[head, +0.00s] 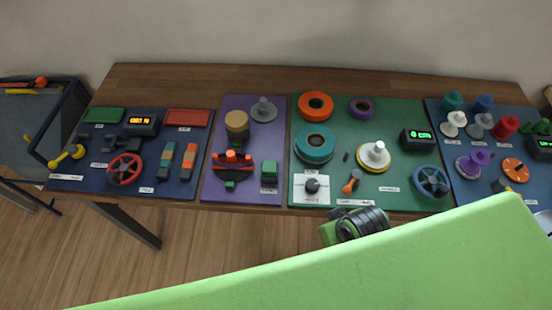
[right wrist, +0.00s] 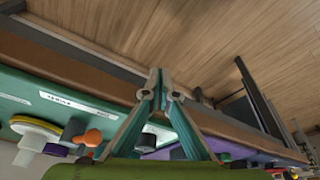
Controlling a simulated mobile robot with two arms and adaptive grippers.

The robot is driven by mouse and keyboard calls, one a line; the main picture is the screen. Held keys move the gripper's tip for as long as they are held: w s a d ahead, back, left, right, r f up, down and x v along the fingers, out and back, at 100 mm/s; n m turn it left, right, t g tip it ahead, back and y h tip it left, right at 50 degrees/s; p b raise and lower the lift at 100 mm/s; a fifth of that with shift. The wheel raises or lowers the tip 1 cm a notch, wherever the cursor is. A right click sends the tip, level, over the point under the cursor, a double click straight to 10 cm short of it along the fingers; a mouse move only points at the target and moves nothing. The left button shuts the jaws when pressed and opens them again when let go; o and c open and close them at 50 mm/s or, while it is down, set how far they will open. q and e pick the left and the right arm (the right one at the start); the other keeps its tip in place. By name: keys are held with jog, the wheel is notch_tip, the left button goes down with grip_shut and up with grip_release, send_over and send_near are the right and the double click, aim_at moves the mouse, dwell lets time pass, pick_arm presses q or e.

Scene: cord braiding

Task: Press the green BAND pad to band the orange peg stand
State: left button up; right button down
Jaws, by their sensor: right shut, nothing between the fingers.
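Another small green piece (head: 230,184) lies in front of the stand. My right gripper (right wrist: 160,76) is shut and empty in the right wrist view, its fingertips together over the table's front edge. In the head view part of my right arm's end shows in front of the green board, apart from the pad. My left gripper is not in view.
The purple board (head: 212,185) also holds a tan spool (head: 237,122) and a grey spool (head: 264,108). Blue boards lie at both ends.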

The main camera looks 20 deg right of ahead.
jog(key=w+a+r+n+y, duration=0.2)
jog(key=w+a+r+n, duration=0.1)
jog(key=w+a+r+n+y, duration=0.2)
jog(key=w+a+r+n, duration=0.1)
jog(key=w+a+r+n+y, duration=0.1)
jog(key=w+a+r+n, duration=0.1)
jog(key=w+r+n, duration=0.1)
jog(key=shift+w+a+r+y, duration=0.1)
jog(key=shift+a+r+y, duration=0.3)
jog(key=shift+r, duration=0.2)
jog(key=w+d+r+n+y, duration=0.2)
jog(key=w+d+r, duration=0.4)
jog(key=r, duration=0.5)
jog(key=shift+w+d+r+n+g+y, duration=0.2)
jog(key=shift+w+n+g+y, duration=0.1)
jog(key=shift+w+n, duration=0.4)
